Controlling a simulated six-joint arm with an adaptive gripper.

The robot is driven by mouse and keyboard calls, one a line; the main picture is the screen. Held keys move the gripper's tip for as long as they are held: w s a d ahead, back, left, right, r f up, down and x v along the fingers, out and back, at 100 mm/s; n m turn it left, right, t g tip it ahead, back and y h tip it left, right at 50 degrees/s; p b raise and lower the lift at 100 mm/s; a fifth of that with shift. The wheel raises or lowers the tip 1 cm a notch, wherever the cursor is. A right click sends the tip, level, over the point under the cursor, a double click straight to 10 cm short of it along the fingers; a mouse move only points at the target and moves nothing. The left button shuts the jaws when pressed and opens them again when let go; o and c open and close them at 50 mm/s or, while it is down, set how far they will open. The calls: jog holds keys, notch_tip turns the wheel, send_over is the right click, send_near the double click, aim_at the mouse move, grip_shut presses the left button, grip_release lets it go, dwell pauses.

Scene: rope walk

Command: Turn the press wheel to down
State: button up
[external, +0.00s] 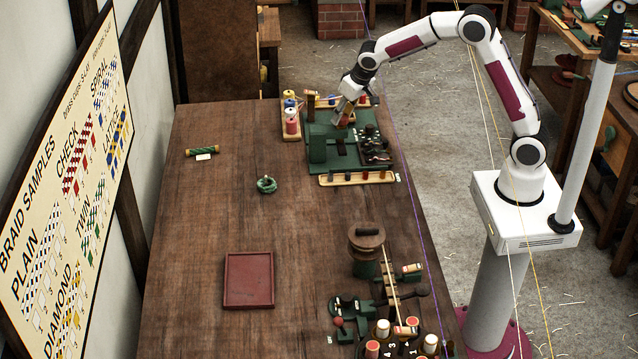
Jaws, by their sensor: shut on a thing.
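A green machine (318,150) stands on the far right part of the wooden bench, with an upright green block on its left and dark parts on its right. My gripper (342,118) reaches down over its upper middle from the right. The fingers are shut on a small part there, which I take to be the press wheel. The fingers hide most of this part, and its turn position is too small to read.
A tray of coloured spools (291,118) stands left of the machine, and a wooden rack (357,178) lies in front. A green rope ring (266,185), a green braid (203,151) and a red tray (249,280) lie on the bench. The bench's left side is mostly clear.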

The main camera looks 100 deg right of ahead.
jog(key=shift+m, duration=0.3)
jog(key=shift+w+a+m+g+h, duration=0.1)
jog(key=shift+m+g+h, duration=0.25)
jog(key=shift+m, duration=0.75)
jog(key=shift+w+m+g+h, duration=0.1)
jog(key=shift+m+g+h, duration=0.25)
jog(key=shift+m, duration=0.75)
jog(key=shift+m+g, duration=0.8)
jog(key=shift+m, duration=0.9)
jog(key=shift+f, duration=0.1)
jog(key=shift+s, duration=0.1)
jog(key=o, duration=1.1)
jog(key=shift+n, duration=0.4)
